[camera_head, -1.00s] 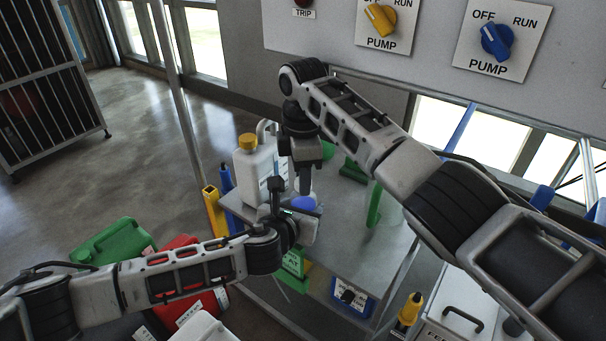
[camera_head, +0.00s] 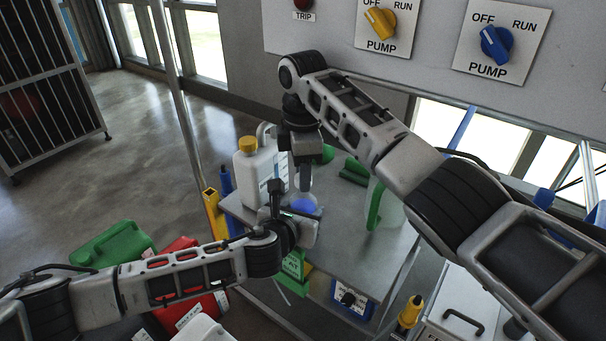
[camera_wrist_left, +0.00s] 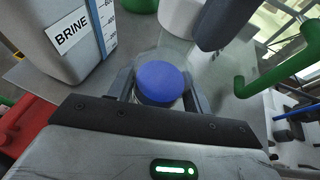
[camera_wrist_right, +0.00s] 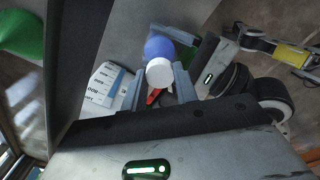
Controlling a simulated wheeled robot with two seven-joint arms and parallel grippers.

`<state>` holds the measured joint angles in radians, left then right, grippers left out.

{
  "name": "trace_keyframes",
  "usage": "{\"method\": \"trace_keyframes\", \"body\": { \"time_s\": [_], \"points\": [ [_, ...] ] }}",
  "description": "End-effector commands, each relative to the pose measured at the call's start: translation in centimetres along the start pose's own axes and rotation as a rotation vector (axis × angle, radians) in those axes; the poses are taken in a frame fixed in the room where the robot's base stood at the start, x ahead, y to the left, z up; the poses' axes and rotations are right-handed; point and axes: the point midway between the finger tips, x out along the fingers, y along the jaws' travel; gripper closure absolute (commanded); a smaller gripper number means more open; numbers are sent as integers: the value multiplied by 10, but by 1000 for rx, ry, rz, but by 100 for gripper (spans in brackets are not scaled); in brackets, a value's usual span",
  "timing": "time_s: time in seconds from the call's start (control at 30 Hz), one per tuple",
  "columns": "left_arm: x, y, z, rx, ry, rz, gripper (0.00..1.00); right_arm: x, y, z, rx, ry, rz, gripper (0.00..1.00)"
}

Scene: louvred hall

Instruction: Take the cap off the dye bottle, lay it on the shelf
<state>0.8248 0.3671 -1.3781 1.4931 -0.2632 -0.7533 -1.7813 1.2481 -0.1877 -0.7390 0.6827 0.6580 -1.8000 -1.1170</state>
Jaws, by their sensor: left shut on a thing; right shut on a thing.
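The dye bottle (camera_head: 304,206) shows blue in the head view, low over the front of the grey shelf (camera_head: 345,235). My left gripper (camera_head: 296,212) is shut on it from the side; in the left wrist view the blue (camera_wrist_left: 160,82) sits between the fingers. My right gripper (camera_head: 305,185) points down from above the bottle. In the right wrist view it is shut on a white round cap (camera_wrist_right: 159,72), with the blue bottle (camera_wrist_right: 160,47) beyond. The fingers partly hide the cap in the head view. I cannot tell how wide any gap between cap and bottle is.
A white brine jug (camera_head: 262,170) with a yellow cap stands close behind the bottle on the left. Green items (camera_head: 353,172) stand at the back and right. The middle of the shelf right of the bottle looks clear. Green and red canisters (camera_head: 180,262) sit at lower left.

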Motion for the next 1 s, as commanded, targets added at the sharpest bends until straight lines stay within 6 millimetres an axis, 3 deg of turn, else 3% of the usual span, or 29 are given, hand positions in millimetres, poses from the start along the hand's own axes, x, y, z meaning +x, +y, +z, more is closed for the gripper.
{"method": "trace_keyframes", "body": {
  "time_s": [0.53, 0.83, 1.0],
  "points": [
    [0, 0, -1, 0, 2, 1, 100, -8, 0, 0, 0, 1, 2, 98],
    [0, 0, -1, 0, 2, 1, 100, -41, 0, -1, 0, 1, 3, 98],
    [0, 0, -1, 0, 2, 1, 100, -46, 0, 0, 0, 0, 0, 98]
  ]
}}
